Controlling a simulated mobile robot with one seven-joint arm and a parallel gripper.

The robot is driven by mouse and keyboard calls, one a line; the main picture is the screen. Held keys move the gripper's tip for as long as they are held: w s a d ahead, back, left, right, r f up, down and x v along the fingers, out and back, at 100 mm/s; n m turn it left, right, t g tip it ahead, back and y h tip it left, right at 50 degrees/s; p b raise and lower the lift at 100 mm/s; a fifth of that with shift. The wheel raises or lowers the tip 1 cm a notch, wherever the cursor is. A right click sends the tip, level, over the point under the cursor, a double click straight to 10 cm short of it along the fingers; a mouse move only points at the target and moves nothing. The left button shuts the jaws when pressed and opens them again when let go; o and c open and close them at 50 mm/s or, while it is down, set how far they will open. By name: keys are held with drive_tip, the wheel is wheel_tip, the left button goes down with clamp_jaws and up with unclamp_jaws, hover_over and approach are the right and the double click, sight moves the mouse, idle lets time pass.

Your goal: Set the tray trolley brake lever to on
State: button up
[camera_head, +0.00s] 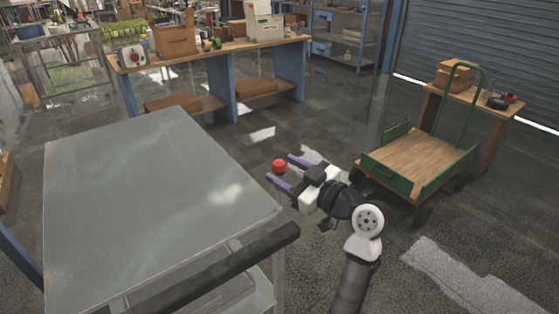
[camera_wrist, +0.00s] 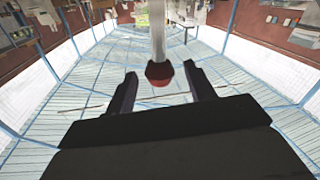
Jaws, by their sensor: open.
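The tray trolley (camera_head: 150,200) has a flat grey metal top and fills the left front of the head view. A red ball knob (camera_head: 279,166) shows just off the trolley's right edge. In the wrist view the red knob (camera_wrist: 159,74) sits at the end of a pale metal rod (camera_wrist: 159,35), between my two fingers. My gripper (camera_head: 279,168) is open, its purple fingers on either side of the knob with gaps visible in the wrist view. The rod and its mount are hidden in the head view. I see no on or off marking.
A dark handle bar (camera_head: 215,270) runs along the trolley's near end, close to my arm. A green-sided flatbed cart (camera_head: 420,160) stands at the right. A workbench (camera_head: 215,48) with blue legs stands behind. Open floor lies between them.

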drive_tip(key=shift+x, duration=1.15)
clamp_jaws()
drive_tip(key=shift+f, duration=0.1)
